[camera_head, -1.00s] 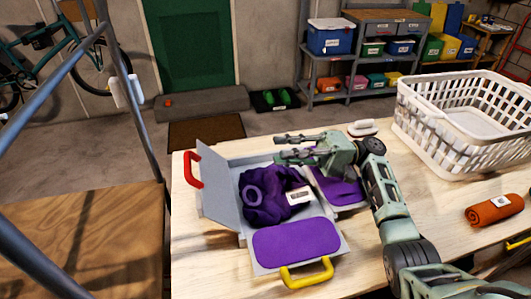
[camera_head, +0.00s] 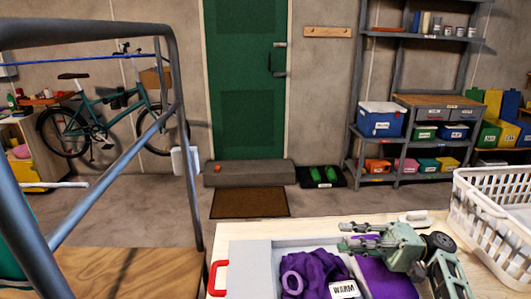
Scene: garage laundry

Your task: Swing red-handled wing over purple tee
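The red handle (camera_head: 217,279) is on the left wing (camera_head: 248,268), a grey panel at the left of the folding board. The wing's lower part is cut off by the picture's bottom edge. The crumpled purple tee (camera_head: 312,272) lies to the right of this wing, with a white WARM label (camera_head: 344,289) on it. A flat purple pad (camera_head: 388,279) shows on the board's right side. My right gripper (camera_head: 348,236) is above the board's far right part, fingers pointing left, apart and empty. My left gripper is not in view.
A white laundry basket (camera_head: 492,225) stands at the table's right. A small white object (camera_head: 415,219) lies near the table's (camera_head: 238,229) far edge. A grey metal frame (camera_head: 180,130) rises at the left. Shelves with bins stand at the back right.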

